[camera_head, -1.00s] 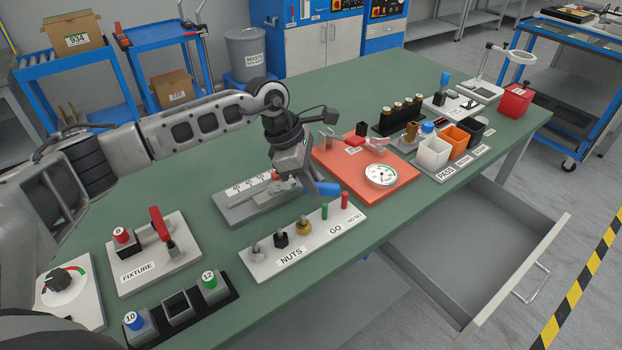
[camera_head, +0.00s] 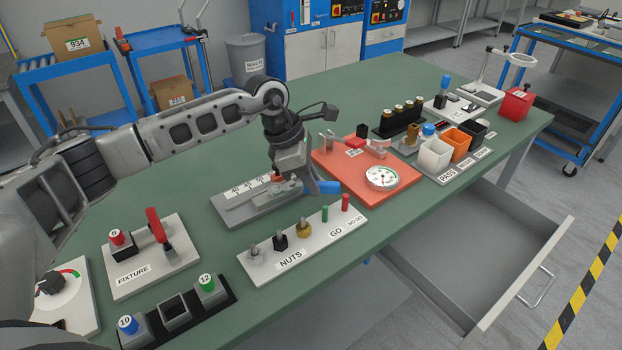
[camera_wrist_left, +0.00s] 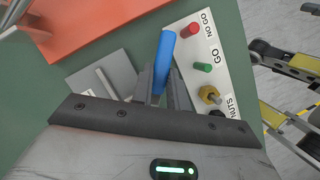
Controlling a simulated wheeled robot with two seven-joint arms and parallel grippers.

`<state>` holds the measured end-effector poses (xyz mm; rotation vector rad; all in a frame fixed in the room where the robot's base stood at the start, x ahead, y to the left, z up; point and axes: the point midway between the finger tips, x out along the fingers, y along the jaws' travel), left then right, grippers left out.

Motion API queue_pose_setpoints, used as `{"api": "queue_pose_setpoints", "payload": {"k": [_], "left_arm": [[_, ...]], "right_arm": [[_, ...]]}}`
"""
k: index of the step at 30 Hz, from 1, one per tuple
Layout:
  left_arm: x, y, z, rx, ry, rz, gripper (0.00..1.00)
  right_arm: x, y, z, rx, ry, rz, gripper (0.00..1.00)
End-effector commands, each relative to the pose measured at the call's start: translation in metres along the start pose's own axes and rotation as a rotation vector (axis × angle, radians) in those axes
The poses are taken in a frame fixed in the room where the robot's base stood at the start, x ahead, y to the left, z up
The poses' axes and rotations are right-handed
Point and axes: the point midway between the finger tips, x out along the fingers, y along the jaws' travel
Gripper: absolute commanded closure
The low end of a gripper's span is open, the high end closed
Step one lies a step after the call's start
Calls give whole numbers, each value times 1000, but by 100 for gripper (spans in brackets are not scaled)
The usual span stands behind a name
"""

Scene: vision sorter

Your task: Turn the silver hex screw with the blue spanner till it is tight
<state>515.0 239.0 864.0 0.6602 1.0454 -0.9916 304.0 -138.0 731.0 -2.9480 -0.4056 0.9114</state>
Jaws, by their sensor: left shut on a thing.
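The blue spanner (camera_head: 327,187) sticks out to the right below my left gripper (camera_head: 292,180) in the head view. In the left wrist view the blue handle (camera_wrist_left: 165,55) rises from between the fingers of the left gripper (camera_wrist_left: 162,88), which is shut on it. The spanner's far end is hidden behind the gripper. The gripper is low, at the right end of a grey fixture (camera_head: 235,213). A silver hex fastener (camera_head: 254,249) stands at the left end of the nuts board; I cannot tell if it is the task's screw.
The white nuts board (camera_head: 325,228) lies just in front, with black and brass nuts and green and red pins. An orange plate (camera_head: 400,190) with a dial is to the right. A clamp fixture (camera_head: 180,262) is at left. An open drawer (camera_head: 500,290) juts out at right.

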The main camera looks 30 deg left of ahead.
Motion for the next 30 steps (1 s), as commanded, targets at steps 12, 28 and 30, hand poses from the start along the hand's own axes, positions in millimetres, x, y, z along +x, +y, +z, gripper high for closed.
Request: {"api": "queue_pose_setpoints", "payload": {"k": [12,28,30], "left_arm": [[-5,0,3,1,-2,1,100],[-20,0,9,1,-2,2,100],[-22,0,10,1,-2,2,100]], "right_arm": [[-2,0,-1,-1,-3,0,62],[-7,-2,-9,-1,-4,0,62],[-8,-2,-10,-1,-4,0,62]]}}
